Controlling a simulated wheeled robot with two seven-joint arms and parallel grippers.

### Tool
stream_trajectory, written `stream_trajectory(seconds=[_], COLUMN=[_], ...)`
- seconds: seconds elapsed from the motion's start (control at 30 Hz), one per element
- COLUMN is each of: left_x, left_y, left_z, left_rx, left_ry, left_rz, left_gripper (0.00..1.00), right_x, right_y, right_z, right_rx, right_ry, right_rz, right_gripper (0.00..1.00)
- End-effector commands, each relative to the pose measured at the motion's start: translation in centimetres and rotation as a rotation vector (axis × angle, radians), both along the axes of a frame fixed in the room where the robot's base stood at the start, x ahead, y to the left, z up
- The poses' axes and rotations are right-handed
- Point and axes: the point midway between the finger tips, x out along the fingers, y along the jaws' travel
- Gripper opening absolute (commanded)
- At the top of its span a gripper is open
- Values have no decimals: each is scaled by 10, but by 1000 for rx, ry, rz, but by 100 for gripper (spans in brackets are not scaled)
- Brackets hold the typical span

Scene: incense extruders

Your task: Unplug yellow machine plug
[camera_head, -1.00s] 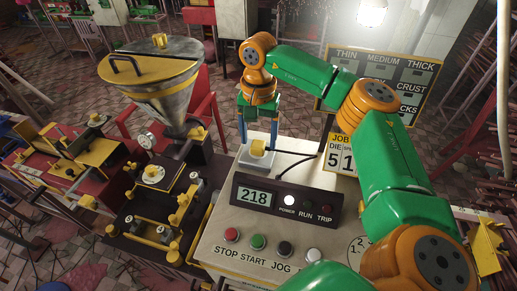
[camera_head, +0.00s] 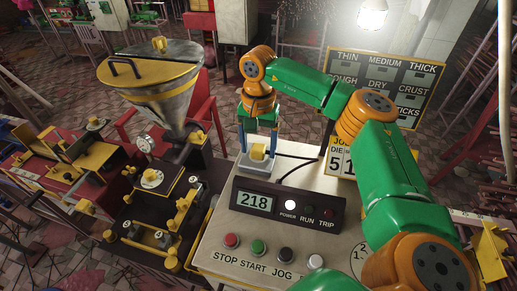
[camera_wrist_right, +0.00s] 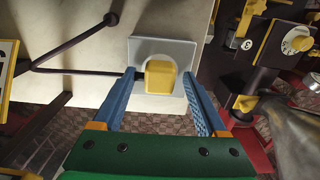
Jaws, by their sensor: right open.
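The yellow plug (camera_head: 257,151) sits in a pale socket plate (camera_head: 246,164) at the far edge of the cream control cabinet top. In the right wrist view the plug (camera_wrist_right: 160,77) stands on the grey-white plate (camera_wrist_right: 181,50), with a dark cable running off to the left. My right gripper (camera_head: 258,143) is over the plug, pointing down. Its two blue fingers (camera_wrist_right: 162,85) are open, one on each side of the plug, with a visible gap at least on the right. My left gripper is not in view.
The cabinet top holds a display panel (camera_head: 287,205) reading 218 and a row of buttons (camera_head: 258,246). A hopper machine (camera_head: 155,180) stands to the left. A sign board (camera_head: 380,85) stands behind my right arm.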

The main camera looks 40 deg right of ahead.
Motion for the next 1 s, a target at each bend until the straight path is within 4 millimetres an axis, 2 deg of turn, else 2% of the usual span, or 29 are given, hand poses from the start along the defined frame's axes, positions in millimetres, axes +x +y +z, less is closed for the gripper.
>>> stream_trajectory(seconds=[0.83, 0.87, 1.0], left_x=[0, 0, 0], left_y=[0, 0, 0], left_z=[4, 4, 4], left_rx=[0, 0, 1], left_ry=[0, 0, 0], left_rz=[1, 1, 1], left_gripper=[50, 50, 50], right_x=[0, 0, 0], right_y=[0, 0, 0], right_z=[0, 0, 0], right_rx=[1, 1, 1], right_ry=[-1, -1, -1], right_rz=[0, 0, 0], right_gripper=[75, 70, 32])
